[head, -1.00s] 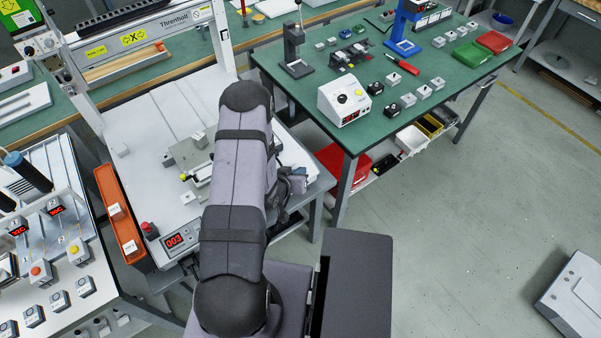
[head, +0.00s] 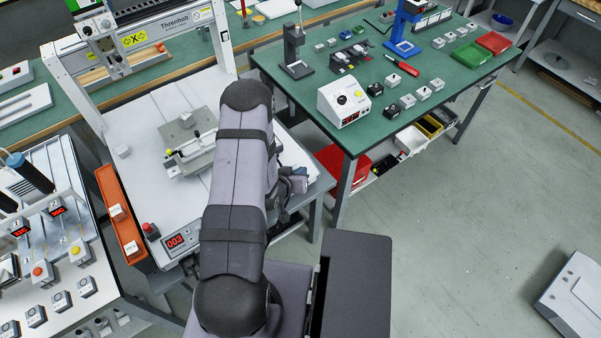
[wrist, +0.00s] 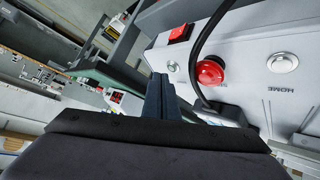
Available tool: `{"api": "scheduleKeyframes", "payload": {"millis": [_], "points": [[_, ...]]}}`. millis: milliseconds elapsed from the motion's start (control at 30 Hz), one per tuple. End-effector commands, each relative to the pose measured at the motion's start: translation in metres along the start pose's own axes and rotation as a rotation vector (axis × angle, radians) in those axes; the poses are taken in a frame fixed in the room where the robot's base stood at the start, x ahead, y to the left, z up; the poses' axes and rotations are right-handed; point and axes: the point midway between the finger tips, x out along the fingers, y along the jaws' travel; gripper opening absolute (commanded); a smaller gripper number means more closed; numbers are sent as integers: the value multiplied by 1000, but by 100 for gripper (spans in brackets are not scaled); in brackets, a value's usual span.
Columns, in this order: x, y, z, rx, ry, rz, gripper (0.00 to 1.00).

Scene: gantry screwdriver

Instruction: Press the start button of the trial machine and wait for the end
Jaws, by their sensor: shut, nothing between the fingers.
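The trial machine is a white gantry labelled Threnholt (head: 175,26), with a carriage (head: 112,38) on its crossbeam and a fixture plate (head: 190,160) on its bed. A red display (head: 176,240) reads 003 at its front. In the wrist view my gripper (wrist: 160,78) is shut and empty, near a light control panel. My arm hides the gripper in the head view.
An orange tray (head: 122,222) runs along the machine's left side. A green-topped bench (head: 340,150) with small devices stands to the right. A black cable (wrist: 205,45) crosses the panel in the wrist view. The floor at right is largely open.

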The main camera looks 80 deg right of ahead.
Motion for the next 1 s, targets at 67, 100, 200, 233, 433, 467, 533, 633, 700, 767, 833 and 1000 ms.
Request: {"api": "scheduleKeyframes", "payload": {"millis": [67,100,200,233,433,467,533,633,700,767,833,1000], "points": [[0,0,0,0,0,0,0],[0,0,0,0,0,0,0],[-1,1,0,0,0,0,0],[-1,1,-1,0,0,0,0],[-11,8,-8,0,0,1,0],[-13,9,-10,0,-1,0,0],[-17,12,-13,0,-1,0,0],[-23,17,-18,0,-1,0,0],[-28,20,-21,0,-2,1,0],[-32,23,-24,0,-2,1,0],[-36,26,-27,0,0,1,0],[-42,30,-31,0,0,0,0]]}}
